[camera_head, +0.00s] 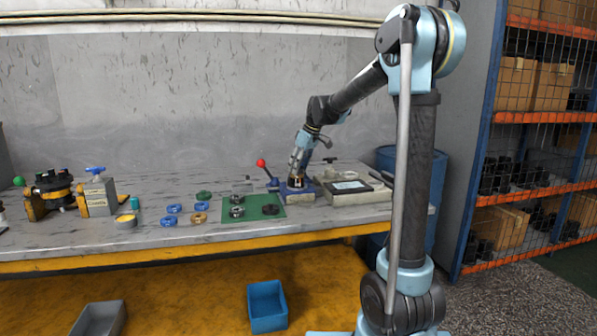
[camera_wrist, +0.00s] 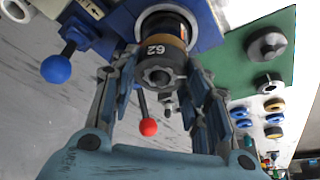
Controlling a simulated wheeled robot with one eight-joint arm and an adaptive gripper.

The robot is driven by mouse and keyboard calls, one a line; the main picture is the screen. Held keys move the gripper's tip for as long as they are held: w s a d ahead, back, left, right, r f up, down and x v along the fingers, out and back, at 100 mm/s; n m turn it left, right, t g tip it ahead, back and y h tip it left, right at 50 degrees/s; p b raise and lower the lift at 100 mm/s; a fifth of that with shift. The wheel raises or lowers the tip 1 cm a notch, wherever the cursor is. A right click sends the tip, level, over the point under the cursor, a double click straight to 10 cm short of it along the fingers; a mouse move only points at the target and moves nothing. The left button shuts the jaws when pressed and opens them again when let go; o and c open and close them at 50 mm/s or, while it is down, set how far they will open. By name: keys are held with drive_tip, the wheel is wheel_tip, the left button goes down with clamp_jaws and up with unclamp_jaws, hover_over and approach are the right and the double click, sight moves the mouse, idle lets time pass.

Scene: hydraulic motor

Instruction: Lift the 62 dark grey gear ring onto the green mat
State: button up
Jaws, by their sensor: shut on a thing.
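The dark grey gear ring marked 62 (camera_wrist: 160,70) sits between the fingers of my gripper (camera_wrist: 166,76) in the wrist view, over a blue fixture (camera_wrist: 203,20). A brass-coloured band shows just behind it. My gripper is shut on the ring. In the head view my gripper (camera_head: 297,174) points down at the blue fixture (camera_head: 299,197), and the ring is too small to make out clearly. I cannot tell whether the ring is clear of the fixture. The green mat (camera_head: 262,200) lies just left of the fixture and also shows in the wrist view (camera_wrist: 238,78).
Several dark and metallic round parts (camera_head: 237,211) stand on the mat. Blue rings (camera_head: 202,206) and a brass ring (camera_head: 199,218) lie left of it. A red-knobbed lever (camera_head: 261,163) rises behind the fixture. A grey tray (camera_head: 350,186) is to its right.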

wheel_tip(320, 180, up, 10)
idle(0.6)
drive_tip(key=shift+r, duration=0.25)
drive_tip(key=shift+r, duration=0.55)
